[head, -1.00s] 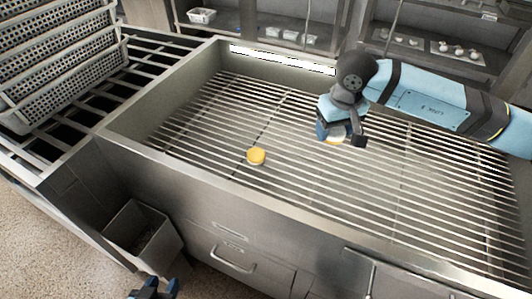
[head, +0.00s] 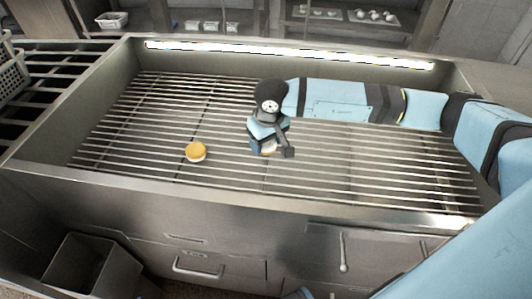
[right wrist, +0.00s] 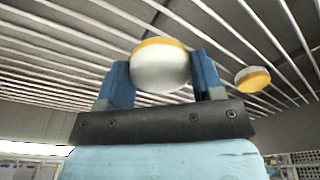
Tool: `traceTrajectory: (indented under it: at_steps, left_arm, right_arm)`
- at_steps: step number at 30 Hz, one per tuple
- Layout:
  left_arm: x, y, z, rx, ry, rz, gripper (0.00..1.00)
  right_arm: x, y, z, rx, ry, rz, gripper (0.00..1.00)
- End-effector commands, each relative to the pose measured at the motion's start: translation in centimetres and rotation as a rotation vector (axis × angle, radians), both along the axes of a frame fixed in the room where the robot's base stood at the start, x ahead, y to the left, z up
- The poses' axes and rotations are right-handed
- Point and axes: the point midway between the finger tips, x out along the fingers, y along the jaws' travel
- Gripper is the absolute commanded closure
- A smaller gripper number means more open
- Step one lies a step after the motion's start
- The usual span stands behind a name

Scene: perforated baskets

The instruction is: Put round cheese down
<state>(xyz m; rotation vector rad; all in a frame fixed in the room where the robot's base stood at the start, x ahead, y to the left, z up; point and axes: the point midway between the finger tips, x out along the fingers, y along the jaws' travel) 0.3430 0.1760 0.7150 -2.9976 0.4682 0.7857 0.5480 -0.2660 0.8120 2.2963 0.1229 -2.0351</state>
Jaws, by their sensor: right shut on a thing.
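A round cheese (right wrist: 160,70), white with a yellow-orange face, is between the two blue fingers of my right gripper (head: 268,149). The right gripper is shut on it, just above or at the slatted grate (head: 340,165); I cannot tell whether the cheese touches the slats. In the head view the gripper mostly hides this cheese. A second round cheese (head: 196,152) lies on the grate to the left, apart from the gripper. It also shows in the right wrist view (right wrist: 253,79).
A raised metal rim (head: 300,207) surrounds the grate. The slats around the gripper are clear. A perforated basket (head: 12,77) stands at the far left. An open metal bin (head: 92,265) and drawers are below the front edge. Shelves with small trays are behind.

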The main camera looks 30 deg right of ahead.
Motion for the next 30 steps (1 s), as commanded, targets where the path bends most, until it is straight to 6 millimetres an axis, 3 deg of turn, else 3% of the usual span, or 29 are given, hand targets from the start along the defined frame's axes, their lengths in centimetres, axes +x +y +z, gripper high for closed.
traceTrajectory:
  at_steps: [5,12,23,24,27,30]
  left_arm:
    - [0.0,0.0,-0.2,0.0,0.0,-0.001,0.57]
    - [0.0,0.0,-0.5,-0.003,0.0,-0.002,0.57]
    - [0.0,-0.1,-0.6,-0.007,-0.004,-0.002,0.57]
    - [0.1,-0.1,-0.4,-0.008,-0.006,-0.003,0.57]
    - [0.1,-0.1,-0.2,-0.009,-0.008,-0.003,0.57]
    - [0.1,-0.1,-0.1,-0.01,-0.011,-0.002,0.57]
  right_arm:
    - [0.0,0.0,-1.3,0.0,0.001,0.001,0.67]
    - [0.0,0.0,-4.6,0.0,0.001,-0.001,0.67]
    - [0.0,0.0,-5.1,-0.001,0.0,0.0,0.67]
    - [0.0,0.0,-5.0,-0.001,0.0,0.0,0.34]
    - [0.0,0.0,-5.0,-0.001,0.0,0.0,0.13]
    - [0.0,0.0,-4.9,-0.001,0.0,0.0,0.13]
